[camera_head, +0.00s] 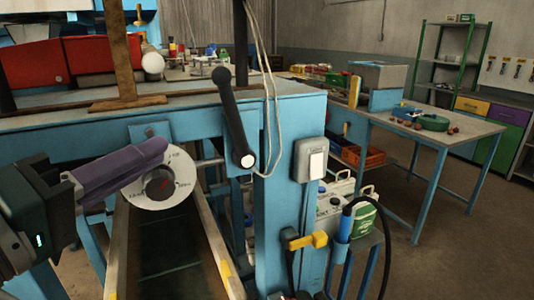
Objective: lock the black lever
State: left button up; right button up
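The black lever (234,115) is on the front of the blue machine frame (290,130). It slants from a rounded upper end down to the right, to a pivot with a white centre. My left gripper (163,146) comes in from the left, with purple fingers pointing right. Its tips are in front of the upper edge of a white round dial and left of the lever, apart from it in the picture. The fingers show side-on, so I cannot tell whether they are open or shut. My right gripper is not in view.
The white dial (181,192) has a dark knob with a red mark. A white switch box (310,160) and a yellow handle (319,239) are on the right of the frame. Loose cables hang close to the lever. A workbench (456,136) stands at right, with open floor around it.

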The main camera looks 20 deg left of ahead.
aim_at(235, 123)
pick_arm(q)
jog(key=n+t+b, duration=0.1)
jog(key=n+b, duration=0.1)
jog(key=n, duration=0.1)
jog(key=a+f+n+t+y+b, duration=0.1)
jog(key=n+b, duration=0.1)
jog(key=n, duration=0.1)
jog(key=f+n+t+b, duration=0.1)
jog(key=n+b, duration=0.1)
jog(key=n, duration=0.1)
jog(key=shift+a+f+n+y+b, duration=0.15)
jog(key=shift+a+n+y+b, duration=0.15)
jog(key=shift+y+b, duration=0.1)
grip_shut()
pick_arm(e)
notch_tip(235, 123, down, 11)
pick_arm(q)
jog(key=w+r+n+p, duration=0.1)
jog(key=w+r+p, duration=0.2)
jog(key=w, duration=0.2)
jog(key=w+d+r+n+t+y+p, duration=0.1)
jog(key=w+r+p, duration=0.2)
jog(key=w, duration=0.3)
jog(key=shift+w+d+n, duration=0.25)
jog(key=shift+w+n, duration=0.05)
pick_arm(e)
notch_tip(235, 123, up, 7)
pick_arm(q)
jog(key=shift+r, duration=0.1)
